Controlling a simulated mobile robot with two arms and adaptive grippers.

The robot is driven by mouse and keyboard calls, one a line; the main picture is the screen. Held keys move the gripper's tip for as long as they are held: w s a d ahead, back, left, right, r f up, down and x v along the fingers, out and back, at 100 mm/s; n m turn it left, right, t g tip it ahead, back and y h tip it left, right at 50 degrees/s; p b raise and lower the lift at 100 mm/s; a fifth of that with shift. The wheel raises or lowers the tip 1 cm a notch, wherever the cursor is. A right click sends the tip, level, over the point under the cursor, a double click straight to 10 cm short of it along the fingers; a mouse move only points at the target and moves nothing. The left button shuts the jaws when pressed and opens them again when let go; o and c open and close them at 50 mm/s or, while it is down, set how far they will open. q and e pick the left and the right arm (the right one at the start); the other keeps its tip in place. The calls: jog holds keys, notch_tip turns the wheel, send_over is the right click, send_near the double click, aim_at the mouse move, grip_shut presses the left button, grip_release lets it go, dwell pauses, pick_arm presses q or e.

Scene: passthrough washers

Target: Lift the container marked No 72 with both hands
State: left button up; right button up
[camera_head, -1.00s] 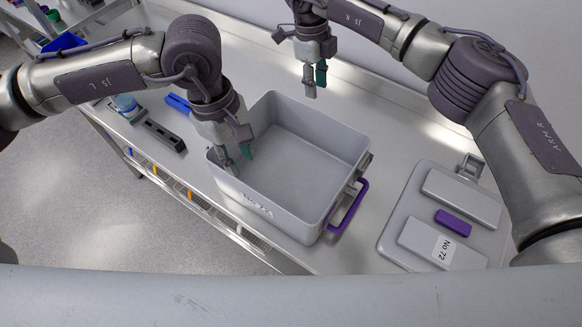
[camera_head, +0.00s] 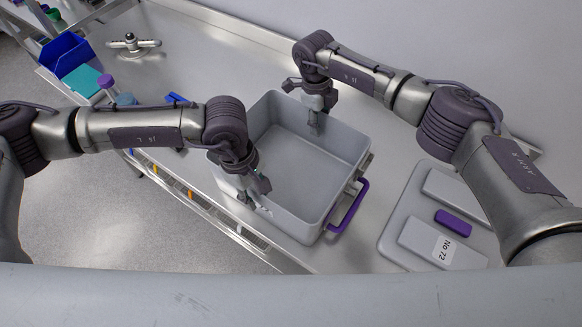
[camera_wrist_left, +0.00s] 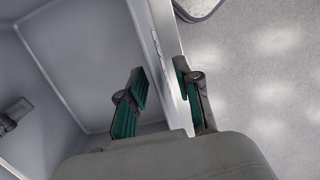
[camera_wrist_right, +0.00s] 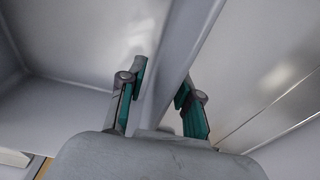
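The grey open container (camera_head: 300,175) stands empty on the metal table, with a purple handle (camera_head: 348,206) on its right side. Neither grip looks closed firmly on the wall.
A grey lid (camera_head: 405,222) with a "No 72" label (camera_head: 444,250) and a purple grip (camera_head: 453,223) lies at the right. A blue bin (camera_head: 65,52), a teal box (camera_head: 84,80) and a metal fitting (camera_head: 133,44) are at the far left. The table behind the container is clear.

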pick_arm(q)
grip_shut()
pick_arm(e)
grip_shut()
pick_arm(q)
jog(key=shift+w+r, duration=0.1)
jog(key=shift+r, duration=0.05)
pick_arm(e)
jog(key=shift+r, duration=0.1)
